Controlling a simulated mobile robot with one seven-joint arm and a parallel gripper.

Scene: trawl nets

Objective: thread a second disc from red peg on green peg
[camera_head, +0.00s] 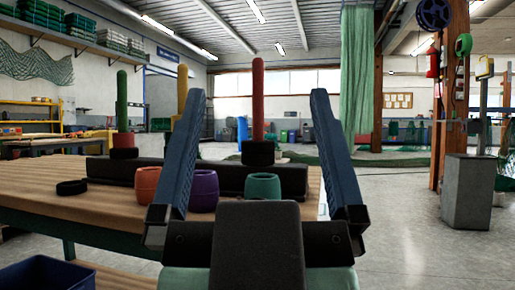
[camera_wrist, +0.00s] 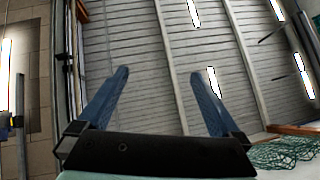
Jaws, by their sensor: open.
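A red peg (camera_head: 258,95) stands upright on a long black base (camera_head: 225,175) on the workbench. Black disc material (camera_head: 258,153) sits around its foot; I cannot tell how many discs. A green peg (camera_head: 122,95) stands at the base's left end, with a black disc (camera_head: 124,153) at its foot and a reddish band above it. A loose black disc (camera_head: 72,187) lies flat on the bench at left. My gripper (camera_head: 258,93) is open and empty, its blue fingers pointing up, apart from the pegs. In the wrist view my gripper (camera_wrist: 158,75) faces the ceiling.
A yellow peg (camera_head: 182,90) stands between the other two. Red (camera_head: 147,185), purple (camera_head: 203,190) and green (camera_head: 262,187) rounded pieces stand in front of the base. The wooden bench top (camera_head: 100,208) is mostly clear at left. A blue crate (camera_head: 45,276) is lower left.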

